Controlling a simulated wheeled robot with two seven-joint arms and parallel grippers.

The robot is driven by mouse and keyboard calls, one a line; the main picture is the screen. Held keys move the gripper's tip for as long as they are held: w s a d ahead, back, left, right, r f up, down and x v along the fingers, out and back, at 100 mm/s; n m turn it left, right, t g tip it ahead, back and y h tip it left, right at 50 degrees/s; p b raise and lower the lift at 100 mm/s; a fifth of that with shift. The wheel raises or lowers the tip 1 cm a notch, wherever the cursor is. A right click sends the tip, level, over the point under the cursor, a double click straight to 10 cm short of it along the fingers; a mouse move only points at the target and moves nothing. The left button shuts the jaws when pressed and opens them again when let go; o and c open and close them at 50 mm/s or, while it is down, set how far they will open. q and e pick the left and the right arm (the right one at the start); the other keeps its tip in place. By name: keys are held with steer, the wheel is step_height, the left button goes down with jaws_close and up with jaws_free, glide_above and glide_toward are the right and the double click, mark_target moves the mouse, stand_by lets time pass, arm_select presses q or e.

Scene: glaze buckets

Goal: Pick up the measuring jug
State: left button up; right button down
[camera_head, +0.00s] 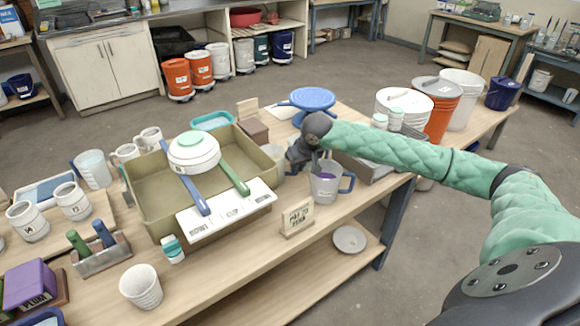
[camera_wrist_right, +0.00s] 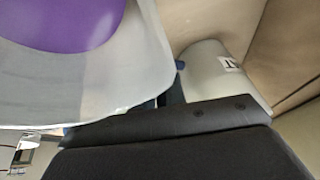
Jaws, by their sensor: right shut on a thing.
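The measuring jug (camera_head: 325,186) is a translucent, whitish vessel with a blue handle on its right side and purple glaze inside. It is near the right end of the table in the head view. My right gripper (camera_head: 314,167) is shut on its left rim side and covers part of it. In the right wrist view the jug's pale wall and purple contents (camera_wrist_right: 65,25) fill the upper left, above the dark gripper finger. I cannot tell whether the jug's base touches the table. My left gripper is not in view.
A small sign (camera_head: 298,217) stands in front of the jug. A blue turntable (camera_head: 312,98) is behind. Buckets (camera_head: 438,107) stand at the right.

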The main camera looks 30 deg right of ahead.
steer(key=shift+r, duration=0.15)
steer(key=shift+r+b, duration=0.4)
steer(key=shift+r, duration=0.9)
steer(key=shift+r+b, duration=0.4)
steer(key=shift+r, duration=1.15)
steer(key=shift+r+b, duration=0.35)
steer(key=shift+r, duration=1.4)
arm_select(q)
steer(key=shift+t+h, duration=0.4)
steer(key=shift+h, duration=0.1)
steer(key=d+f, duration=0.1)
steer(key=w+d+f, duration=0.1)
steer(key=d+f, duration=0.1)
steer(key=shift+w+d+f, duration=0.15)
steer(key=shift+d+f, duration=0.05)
arm_select(e)
steer(key=shift+r, duration=0.2)
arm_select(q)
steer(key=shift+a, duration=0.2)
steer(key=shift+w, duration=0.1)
arm_select(e)
steer(key=shift+r, duration=0.1)
